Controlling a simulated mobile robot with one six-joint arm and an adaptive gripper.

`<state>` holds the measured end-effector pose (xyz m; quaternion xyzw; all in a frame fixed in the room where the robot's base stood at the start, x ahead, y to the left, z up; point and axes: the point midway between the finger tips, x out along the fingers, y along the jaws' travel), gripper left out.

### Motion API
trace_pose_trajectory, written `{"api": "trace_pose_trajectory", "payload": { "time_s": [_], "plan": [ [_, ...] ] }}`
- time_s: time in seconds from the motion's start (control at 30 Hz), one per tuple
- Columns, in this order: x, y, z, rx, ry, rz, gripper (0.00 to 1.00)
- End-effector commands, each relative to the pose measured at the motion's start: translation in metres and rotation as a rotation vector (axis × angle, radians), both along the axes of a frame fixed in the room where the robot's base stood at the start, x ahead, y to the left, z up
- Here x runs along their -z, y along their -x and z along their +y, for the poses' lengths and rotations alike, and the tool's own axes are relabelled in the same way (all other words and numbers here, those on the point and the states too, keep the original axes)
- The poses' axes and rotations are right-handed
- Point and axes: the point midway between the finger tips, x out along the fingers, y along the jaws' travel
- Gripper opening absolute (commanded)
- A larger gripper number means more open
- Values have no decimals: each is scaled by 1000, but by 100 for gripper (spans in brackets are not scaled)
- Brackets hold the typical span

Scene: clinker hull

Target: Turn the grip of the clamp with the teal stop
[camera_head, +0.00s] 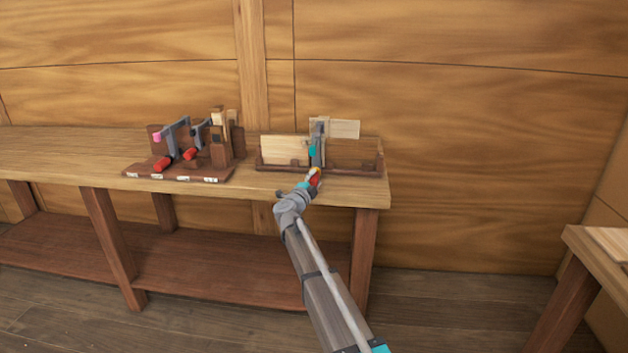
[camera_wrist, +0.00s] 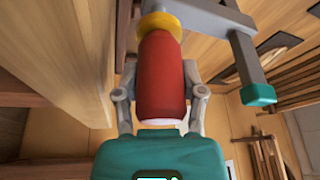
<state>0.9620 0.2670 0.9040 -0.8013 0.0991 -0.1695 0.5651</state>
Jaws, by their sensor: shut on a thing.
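The clamp with the teal stop (camera_head: 312,151) stands upright at the right part of the workbench, set against pale boards. Its teal stop also shows in the wrist view (camera_wrist: 257,94), at the end of a grey arm. Its red grip (camera_wrist: 160,75) has a yellow collar (camera_wrist: 159,24) and a pale end. My gripper (camera_wrist: 160,98) is shut on the red grip, one finger on each side. In the head view my gripper (camera_head: 314,180) is at the bench's front edge, below the clamp, and partly hides the grip.
A dark red rack (camera_head: 178,174) at the left holds other clamps with red grips, one with a pink stop (camera_head: 157,137). A dark tray rim (camera_head: 350,173) runs around the boards. Another table (camera_head: 590,245) stands at the far right. The floor between is clear.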

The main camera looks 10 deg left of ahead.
Motion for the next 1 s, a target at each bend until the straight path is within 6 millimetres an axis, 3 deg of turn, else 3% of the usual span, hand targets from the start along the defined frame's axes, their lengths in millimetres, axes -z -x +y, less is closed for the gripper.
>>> {"api": "trace_pose_trajectory", "payload": {
  "time_s": [0.13,0.17,0.33,0.77,1.0],
  "plan": [
    [1,2,-1,2,-3,1,5],
    [1,2,-1,3,-2,2,54],
    [1,2,-1,2,-1,1,86],
    [1,1,0,1,12,2,87],
    [2,0,0,6,108,6,87]
  ]
}}
